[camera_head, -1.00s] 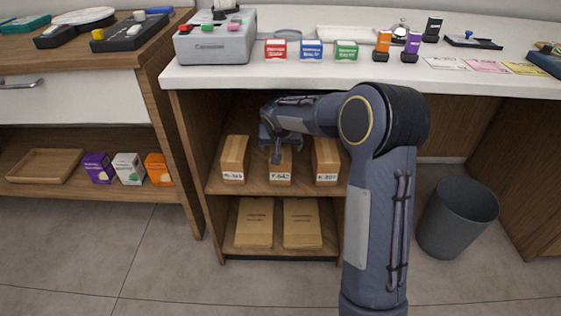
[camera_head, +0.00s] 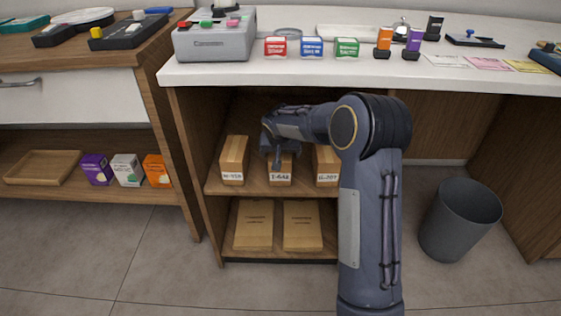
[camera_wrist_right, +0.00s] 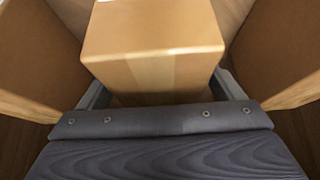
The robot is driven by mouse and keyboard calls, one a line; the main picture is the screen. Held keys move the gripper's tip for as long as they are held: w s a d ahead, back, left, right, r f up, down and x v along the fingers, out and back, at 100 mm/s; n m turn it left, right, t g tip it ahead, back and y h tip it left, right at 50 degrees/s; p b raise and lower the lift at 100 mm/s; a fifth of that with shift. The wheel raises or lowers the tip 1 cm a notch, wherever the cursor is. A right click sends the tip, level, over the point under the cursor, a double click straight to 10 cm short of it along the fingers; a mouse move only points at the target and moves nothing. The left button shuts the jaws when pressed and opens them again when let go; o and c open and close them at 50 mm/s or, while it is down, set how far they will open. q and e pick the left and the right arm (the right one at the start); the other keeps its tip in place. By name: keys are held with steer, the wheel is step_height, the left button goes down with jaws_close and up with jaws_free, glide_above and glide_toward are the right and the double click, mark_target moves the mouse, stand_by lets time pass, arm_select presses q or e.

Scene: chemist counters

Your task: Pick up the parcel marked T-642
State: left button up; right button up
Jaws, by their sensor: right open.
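The parcel marked T-642 (camera_head: 280,175) is a brown box standing in the middle of the upper shelf, its label facing front and its upper part hidden by my gripper. My right gripper (camera_head: 277,160) is at this parcel, inside the shelf opening. In the right wrist view the parcel (camera_wrist_right: 152,45) lies between the two open fingers of my right gripper (camera_wrist_right: 158,90), one on each side. I cannot tell whether the fingers touch it. My left gripper is not in view.
One similar parcel (camera_head: 233,160) stands to the left and another (camera_head: 326,165) to the right, both close by. Two flat brown packages (camera_head: 254,224) lie on the lower shelf. The white counter (camera_head: 300,72) overhangs the shelf. A grey bin (camera_head: 459,219) stands at right.

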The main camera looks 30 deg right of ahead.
steer(key=shift+f, duration=0.15)
steer(key=c, duration=1.1)
steer(key=shift+c, duration=0.8)
